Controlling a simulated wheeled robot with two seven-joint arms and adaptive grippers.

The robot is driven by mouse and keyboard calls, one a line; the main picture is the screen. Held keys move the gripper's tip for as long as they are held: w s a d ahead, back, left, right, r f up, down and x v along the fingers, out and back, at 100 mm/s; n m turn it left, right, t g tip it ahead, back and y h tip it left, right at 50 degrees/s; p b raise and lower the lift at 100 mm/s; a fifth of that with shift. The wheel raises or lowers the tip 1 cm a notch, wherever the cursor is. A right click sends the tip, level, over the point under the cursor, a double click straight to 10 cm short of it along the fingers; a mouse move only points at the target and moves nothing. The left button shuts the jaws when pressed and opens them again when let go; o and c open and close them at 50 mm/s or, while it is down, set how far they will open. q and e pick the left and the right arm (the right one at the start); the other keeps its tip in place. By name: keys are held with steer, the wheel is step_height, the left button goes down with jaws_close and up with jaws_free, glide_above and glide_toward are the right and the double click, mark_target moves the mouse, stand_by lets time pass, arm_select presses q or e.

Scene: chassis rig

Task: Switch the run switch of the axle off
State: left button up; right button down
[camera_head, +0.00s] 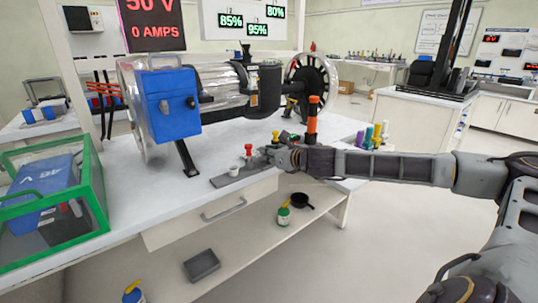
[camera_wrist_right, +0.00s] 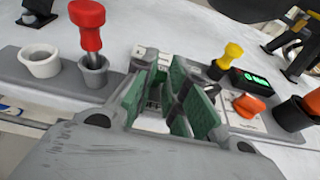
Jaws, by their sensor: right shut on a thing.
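My right gripper (camera_head: 272,153) is low over the right end of a grey strip (camera_head: 228,180) at the table's front. In the right wrist view its green-padded fingers (camera_wrist_right: 172,105) are shut on a small dark lever (camera_wrist_right: 182,98) that looks like the run switch. The fingers partly hide it, so I cannot tell which way it is set. The axle rig (camera_head: 225,78), with a blue box (camera_head: 167,105) and a spoked wheel (camera_head: 310,72), stands behind. My left gripper is not in view.
A yellow knob (camera_wrist_right: 230,55), a green display (camera_wrist_right: 252,82) and an orange knob (camera_wrist_right: 248,105) are right of the fingers. A green-framed case (camera_head: 50,210) is at left.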

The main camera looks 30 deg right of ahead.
steer(key=shift+f, duration=0.1)
steer(key=c, duration=1.4)
jaws_free()
steer(key=shift+c, duration=0.2)
steer(key=shift+s, duration=0.15)
steer(key=a+v, duration=0.1)
steer(key=v, duration=1)
steer(key=shift+s+d+r, duration=0.2)
steer(key=shift+s+d, duration=0.15)
steer(key=shift+d, duration=0.15)
